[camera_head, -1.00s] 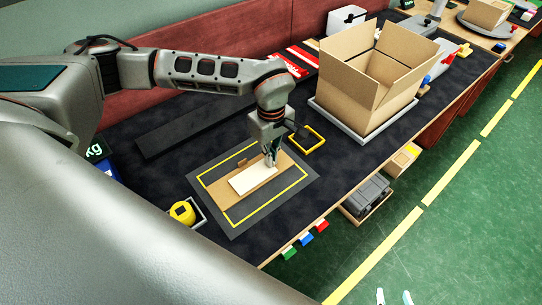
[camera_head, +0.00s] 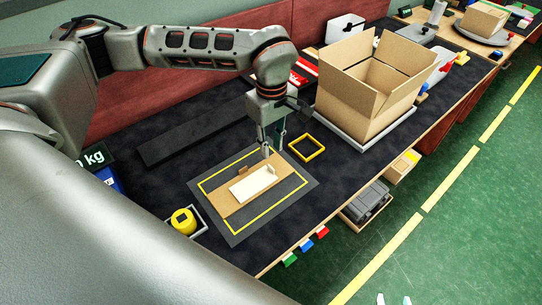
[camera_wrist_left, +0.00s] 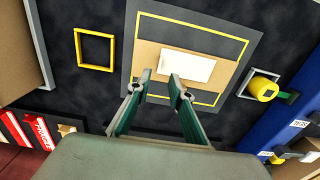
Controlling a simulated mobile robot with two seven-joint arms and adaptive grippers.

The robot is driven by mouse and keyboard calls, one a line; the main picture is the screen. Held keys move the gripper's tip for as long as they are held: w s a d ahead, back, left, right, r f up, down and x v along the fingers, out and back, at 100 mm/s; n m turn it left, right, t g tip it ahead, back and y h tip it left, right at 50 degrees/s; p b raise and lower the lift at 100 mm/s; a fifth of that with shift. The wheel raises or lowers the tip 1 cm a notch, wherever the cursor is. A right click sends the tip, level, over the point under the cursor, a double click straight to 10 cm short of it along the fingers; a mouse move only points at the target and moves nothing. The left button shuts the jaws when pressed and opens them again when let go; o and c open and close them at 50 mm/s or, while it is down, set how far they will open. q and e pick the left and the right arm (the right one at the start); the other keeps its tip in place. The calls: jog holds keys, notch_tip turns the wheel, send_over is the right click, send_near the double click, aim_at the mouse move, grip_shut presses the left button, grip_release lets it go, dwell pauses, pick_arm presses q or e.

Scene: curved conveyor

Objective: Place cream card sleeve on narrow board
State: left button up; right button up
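The cream card sleeve (camera_head: 254,184) lies on a brown, narrow board (camera_head: 232,200), which rests on a grey mat (camera_head: 244,229) with a yellow outline. In the left wrist view the sleeve (camera_wrist_left: 187,66) shows as a pale rectangle on the brown board (camera_wrist_left: 148,60). My left gripper (camera_head: 274,146) is above the far right end of the sleeve. In the left wrist view its fingers (camera_wrist_left: 160,91) are apart with nothing between them. Only the pale fingertips of my right gripper (camera_head: 393,299) show at the bottom edge, apart, over the floor.
A yellow square frame (camera_head: 318,155) lies right of the mat. A large open carton (camera_head: 352,98) stands on a tray behind it. A yellow cylinder (camera_head: 183,220) sits in a small holder left of the mat. A long dark strip (camera_head: 192,132) lies at the back.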

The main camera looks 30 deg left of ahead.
pick_arm(q)
notch_tip(320, 180, up, 4)
jog(key=shift+f, duration=0.15)
dwell(0.6)
